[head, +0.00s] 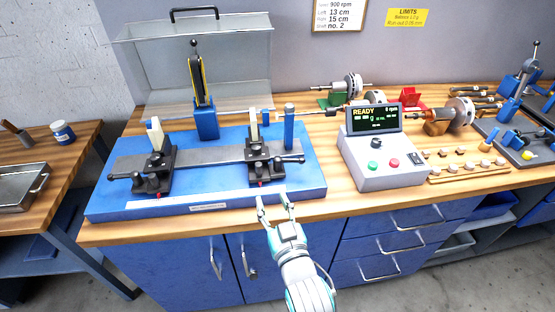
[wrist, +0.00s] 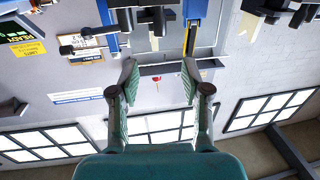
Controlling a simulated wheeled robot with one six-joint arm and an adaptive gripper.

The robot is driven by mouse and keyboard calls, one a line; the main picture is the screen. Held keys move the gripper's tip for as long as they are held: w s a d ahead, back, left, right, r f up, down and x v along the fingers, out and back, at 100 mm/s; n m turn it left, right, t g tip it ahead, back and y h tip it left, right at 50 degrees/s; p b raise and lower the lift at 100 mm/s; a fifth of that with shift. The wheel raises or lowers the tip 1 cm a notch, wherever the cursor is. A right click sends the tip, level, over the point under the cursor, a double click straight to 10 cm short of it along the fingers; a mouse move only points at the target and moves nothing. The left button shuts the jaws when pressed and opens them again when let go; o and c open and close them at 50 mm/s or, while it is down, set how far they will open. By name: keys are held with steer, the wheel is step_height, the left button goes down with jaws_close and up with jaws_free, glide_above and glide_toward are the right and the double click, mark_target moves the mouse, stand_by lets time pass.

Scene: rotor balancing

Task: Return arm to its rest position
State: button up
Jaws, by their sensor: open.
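My gripper (head: 275,204) is in front of the bench's front edge in the head view, beside the near right corner of the blue balancing base. Its two fingers are apart with nothing between them, which also shows in the wrist view (wrist: 160,85). The blue balancing base (head: 225,198) carries two dark supports, the left support (head: 152,174) and the right support (head: 267,165), on a grey rail. No rotor lies across the supports.
A control box (head: 383,172) reading READY stands to the right. Rotors (head: 458,112) on stands are behind it. A clear guard (head: 200,65) is raised at the back. A side table (head: 75,150) with a tray (head: 22,186) is at left. Drawers front the wooden bench.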

steer(key=s+d+f+m+h, duration=0.1)
steer(key=s+d+f+h, duration=0.1)
steer(key=s+d+f, duration=0.55)
steer(key=s+d+f+m+h, duration=0.1)
steer(key=s+d+f, duration=0.3)
steer(key=s+d, duration=0.55)
steer(key=s+d+r+m+g+h, duration=0.1)
steer(key=s+d+h, duration=0.1)
steer(key=s, duration=0.9)
steer(key=s+d+r+m+h, duration=0.1)
steer(key=s+d, duration=0.2)
steer(key=s, duration=0.8)
steer(key=shift+s+d+g+h, duration=0.25)
steer(key=shift+d+g+h, duration=0.15)
steer(key=shift+r, duration=0.1)
